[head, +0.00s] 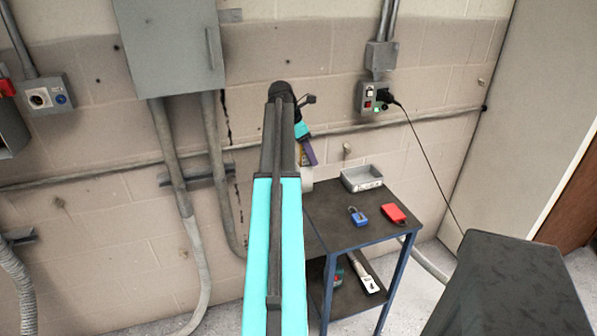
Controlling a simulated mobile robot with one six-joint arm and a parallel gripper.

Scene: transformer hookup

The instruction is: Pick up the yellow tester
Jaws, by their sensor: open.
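My gripper (308,153) is only partly in view, just right of my raised arm, above the back left of the cart. It is open; the arm hides much of it. A small yellowish sliver (300,154) shows between the arm and the gripper. I cannot tell whether it is the yellow tester or part of the gripper. No other yellow thing shows on the visible part of the cart top (335,220). The left part of the cart top is hidden behind my arm.
The cart top holds a grey bin (361,178), a blue padlock (357,216) and a red block (394,214). Its lower shelf holds a pale tool (364,275). A socket box (372,98) with a plugged black cable and a grey cabinet (170,45) are on the wall.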

